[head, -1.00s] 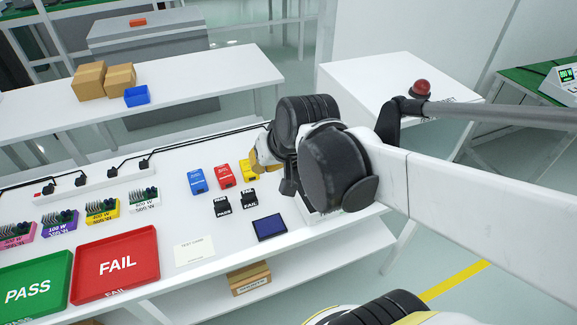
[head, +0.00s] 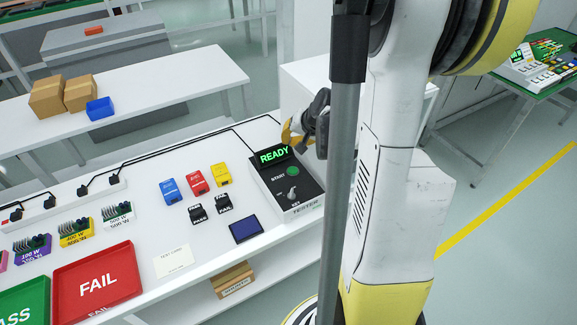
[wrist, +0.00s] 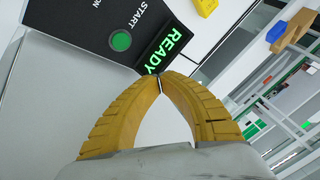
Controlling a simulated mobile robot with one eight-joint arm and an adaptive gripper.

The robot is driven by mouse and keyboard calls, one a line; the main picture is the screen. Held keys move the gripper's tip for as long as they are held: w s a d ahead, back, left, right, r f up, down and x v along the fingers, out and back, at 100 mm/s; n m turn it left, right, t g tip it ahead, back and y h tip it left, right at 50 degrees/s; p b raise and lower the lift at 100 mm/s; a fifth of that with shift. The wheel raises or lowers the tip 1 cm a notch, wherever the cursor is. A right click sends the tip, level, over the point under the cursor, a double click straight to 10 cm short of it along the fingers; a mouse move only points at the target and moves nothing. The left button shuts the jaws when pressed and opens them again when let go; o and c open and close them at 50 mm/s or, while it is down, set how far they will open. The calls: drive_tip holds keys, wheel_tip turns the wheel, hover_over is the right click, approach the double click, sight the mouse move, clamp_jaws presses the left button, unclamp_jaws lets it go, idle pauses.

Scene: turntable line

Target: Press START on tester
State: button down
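The tester (head: 288,187) is a white box with a dark top face at the right end of the white table. Its display (head: 273,156) reads READY in green. The green START button (head: 293,171) sits below the display, above a knob (head: 292,194). In the wrist view the START button (wrist: 121,41) is at upper left and the READY display (wrist: 166,48) is just beyond my fingertips. My gripper (wrist: 160,76) has its yellow fingers meeting at the tips with nothing between them. In the head view my gripper (head: 290,132) is behind the display, partly hidden by my arm.
Blue (head: 175,192), red (head: 198,183) and yellow (head: 220,175) boxes stand left of the tester. Two black PASS and FAIL pieces (head: 210,208) and a dark blue pad (head: 246,230) lie nearer. A red FAIL tray (head: 97,284) is farther left.

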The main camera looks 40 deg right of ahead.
drive_tip(key=shift+f, duration=0.1)
drive_tip(key=b, duration=0.7)
approach(286, 166)
drive_tip(key=x, duration=0.5)
drive_tip(key=shift+w+d, duration=0.2)
drive_tip(key=shift+w, duration=0.25)
idle(0.5)
drive_tip(key=shift+f+b, duration=0.3)
drive_tip(key=shift+b, duration=0.25)
drive_tip(key=shift+f+b, duration=0.4)
idle(0.3)
drive_tip(key=shift+r, duration=0.1)
drive_tip(key=shift+r+p, duration=0.65)
drive_tip(key=shift+r, duration=0.1)
